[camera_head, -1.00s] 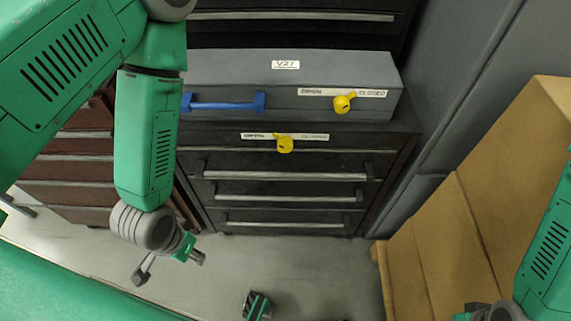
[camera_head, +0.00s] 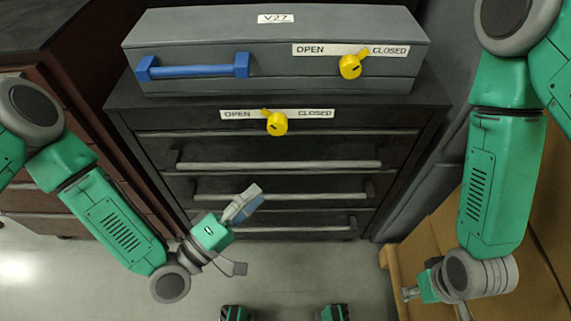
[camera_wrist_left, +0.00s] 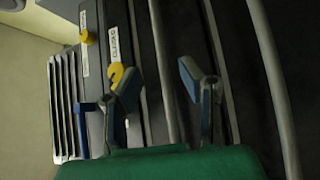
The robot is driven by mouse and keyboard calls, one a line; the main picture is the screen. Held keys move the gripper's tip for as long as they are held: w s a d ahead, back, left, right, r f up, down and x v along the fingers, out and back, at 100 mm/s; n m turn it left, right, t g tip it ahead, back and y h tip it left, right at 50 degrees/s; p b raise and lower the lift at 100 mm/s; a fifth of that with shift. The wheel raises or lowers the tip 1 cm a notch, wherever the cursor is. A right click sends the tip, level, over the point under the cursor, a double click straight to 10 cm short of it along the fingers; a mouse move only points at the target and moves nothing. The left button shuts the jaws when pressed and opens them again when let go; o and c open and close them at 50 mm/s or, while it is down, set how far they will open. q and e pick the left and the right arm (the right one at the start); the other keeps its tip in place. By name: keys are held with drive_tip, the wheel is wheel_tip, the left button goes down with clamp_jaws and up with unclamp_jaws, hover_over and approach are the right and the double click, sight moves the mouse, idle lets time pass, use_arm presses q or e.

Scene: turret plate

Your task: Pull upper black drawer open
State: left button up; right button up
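The black drawer cabinet (camera_head: 145,125) stands ahead under a grey V27 box. Its upper drawer appears shut, with a long pale handle (camera_head: 280,165) below the panel with the yellow lock knob (camera_head: 277,124). My left gripper (camera_head: 248,236) is open, in front of the lower drawers and below the upper handle. In the left wrist view its two fingers (camera_wrist_left: 158,80) are spread apart, with a pale handle bar (camera_wrist_left: 165,50) showing behind the gap. I see no contact with it. My right gripper (camera_head: 435,304) is at the lower right, apart from the cabinet, its fingers apart and empty.
The grey V27 box (camera_head: 180,40) has a blue handle (camera_head: 193,67) and another yellow knob (camera_head: 350,66). A dark red cabinet (camera_head: 60,215) stands left. Cardboard boxes (camera_head: 520,285) are close to my right arm. The floor (camera_head: 290,265) before the drawers is clear.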

sight(288, 165)
use_arm(q)
drive_tip(key=b+x, duration=0.1)
drive_tip(key=x, duration=0.8)
drive_tip(key=shift+w+b, duration=0.2)
drive_tip(key=shift+b, duration=0.1)
drive_tip(key=shift+w+d+r, duration=0.1)
drive_tip(key=shift+w+d, duration=0.25)
drive_tip(key=shift+d, duration=0.1)
drive_tip(key=shift+a, duration=0.1)
clamp_jaws()
